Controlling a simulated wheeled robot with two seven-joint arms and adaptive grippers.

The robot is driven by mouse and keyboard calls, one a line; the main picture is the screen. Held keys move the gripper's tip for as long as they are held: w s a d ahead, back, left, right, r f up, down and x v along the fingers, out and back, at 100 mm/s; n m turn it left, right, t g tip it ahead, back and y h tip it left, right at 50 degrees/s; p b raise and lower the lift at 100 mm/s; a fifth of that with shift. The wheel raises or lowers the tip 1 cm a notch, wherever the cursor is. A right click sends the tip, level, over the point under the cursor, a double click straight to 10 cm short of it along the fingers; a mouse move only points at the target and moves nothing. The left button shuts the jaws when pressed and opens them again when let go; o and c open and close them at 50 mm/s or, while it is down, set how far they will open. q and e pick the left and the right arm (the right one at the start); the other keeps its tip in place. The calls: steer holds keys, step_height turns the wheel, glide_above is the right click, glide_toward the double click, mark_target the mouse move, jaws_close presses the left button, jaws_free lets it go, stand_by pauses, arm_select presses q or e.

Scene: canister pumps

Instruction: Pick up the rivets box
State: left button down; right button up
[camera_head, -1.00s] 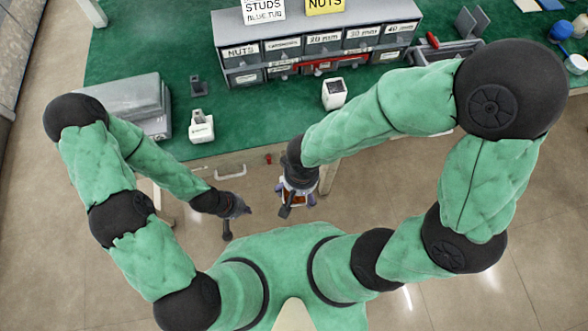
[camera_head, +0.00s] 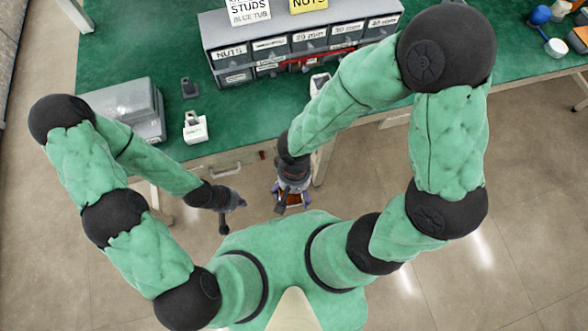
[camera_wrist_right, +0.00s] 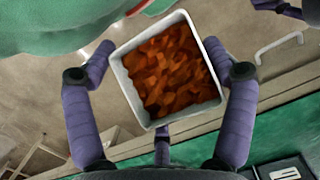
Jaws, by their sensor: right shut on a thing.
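The rivets box is a small white open box (camera_wrist_right: 122,88) filled with copper-brown pieces, seen from above in the right wrist view. My right gripper (camera_wrist_right: 168,80) is shut on it, with purple fingers on both sides of its walls. In the head view my right gripper (camera_head: 291,200) holds it in front of my body, off the table's front edge. There the box is mostly hidden under the wrist. My left gripper (camera_head: 232,210) hangs to the left, apart from the box; its finger opening is too small to tell.
The green-topped workbench (camera_head: 240,132) lies ahead, with a grey drawer cabinet (camera_head: 300,52) at its back. A white canister (camera_head: 195,127), a grey case (camera_head: 130,105) and a small dark stand (camera_head: 189,88) are on its left part. Open floor lies in front of the bench.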

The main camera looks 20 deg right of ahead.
steer(key=shift+r+g+p, duration=0.2)
steer(key=shift+g+p, duration=1.3)
steer(key=shift+p, duration=1.5)
steer(key=shift+f+g+p, duration=0.1)
steer(key=shift+g+p, duration=0.4)
steer(key=shift+p, duration=0.2)
steer(key=shift+f+g+p, duration=0.15)
steer(key=shift+g+p, duration=0.15)
steer(key=shift+g, duration=0.5)
steer(key=shift+s, duration=0.1)
